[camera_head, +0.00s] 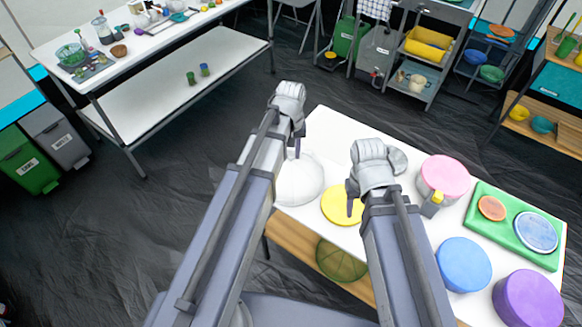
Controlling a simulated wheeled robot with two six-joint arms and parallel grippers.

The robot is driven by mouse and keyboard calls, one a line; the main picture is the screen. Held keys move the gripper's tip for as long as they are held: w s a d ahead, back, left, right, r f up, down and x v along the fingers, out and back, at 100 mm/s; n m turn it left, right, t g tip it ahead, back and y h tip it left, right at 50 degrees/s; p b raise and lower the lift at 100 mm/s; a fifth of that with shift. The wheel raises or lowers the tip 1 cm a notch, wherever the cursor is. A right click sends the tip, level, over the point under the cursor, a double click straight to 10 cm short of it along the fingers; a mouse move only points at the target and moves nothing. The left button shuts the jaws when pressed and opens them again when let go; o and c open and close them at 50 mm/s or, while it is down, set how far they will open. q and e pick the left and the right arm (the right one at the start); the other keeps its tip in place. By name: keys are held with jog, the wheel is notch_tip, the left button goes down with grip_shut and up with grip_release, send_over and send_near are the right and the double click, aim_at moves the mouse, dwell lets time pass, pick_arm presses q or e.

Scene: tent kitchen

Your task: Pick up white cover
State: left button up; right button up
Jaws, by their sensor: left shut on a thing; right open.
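The white cover (299,182) is a pale dome at the left end of the white table (322,135). My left gripper (295,150) is above it, with its fingers shut on the cover's top; the exact grip is small and partly hidden by my arm. I cannot tell whether the cover rests on the table or is slightly raised. My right gripper (351,204) is open and empty, pointing down over the flat yellow disc (336,206), right of the cover.
The table also holds a pink-topped container (444,176), a green board (505,248) with round discs, a blue round lid (463,264) and a purple one (528,298). A green patterned round thing (340,262) sits on the wooden lower shelf. Dark floor lies open to the left.

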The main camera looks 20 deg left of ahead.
pick_arm(q)
grip_shut()
dwell(0.8)
